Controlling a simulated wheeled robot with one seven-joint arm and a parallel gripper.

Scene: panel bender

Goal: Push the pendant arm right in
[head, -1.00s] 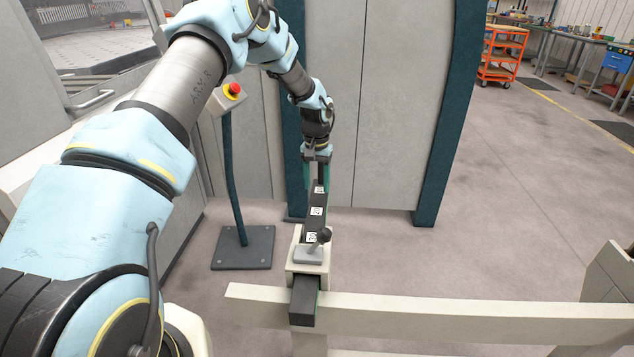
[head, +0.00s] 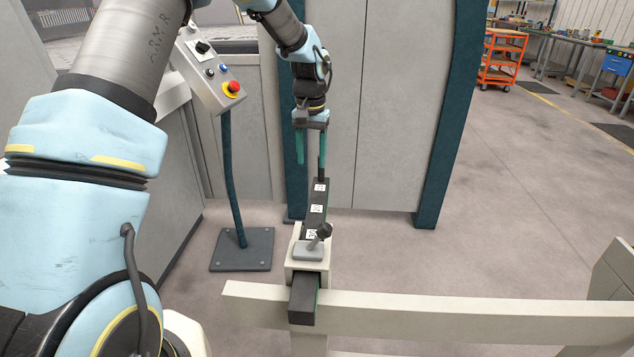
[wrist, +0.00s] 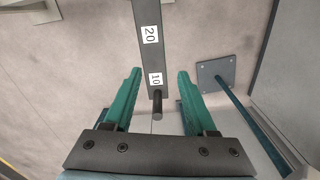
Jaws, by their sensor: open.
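The pendant arm is a dark bar (head: 316,198) with white number labels, running through a cream holder (head: 307,275). Its near end sticks out a short way on my side of the holder. A small lever (head: 321,235) stands on the holder. In the wrist view the bar (wrist: 153,62) shows labels 20 and 10, with a short dark peg (wrist: 157,108) at its far end. My gripper (head: 311,160) is open above the far end. In the wrist view the peg shows between the green fingers (wrist: 157,90), touching neither there. The third label is hard to read.
A cream rail (head: 450,308) crosses in front at right. A control box with a red button (head: 232,88) stands left on a post with a dark base plate (head: 243,249). Grey machine panels (head: 390,110) stand behind the gripper.

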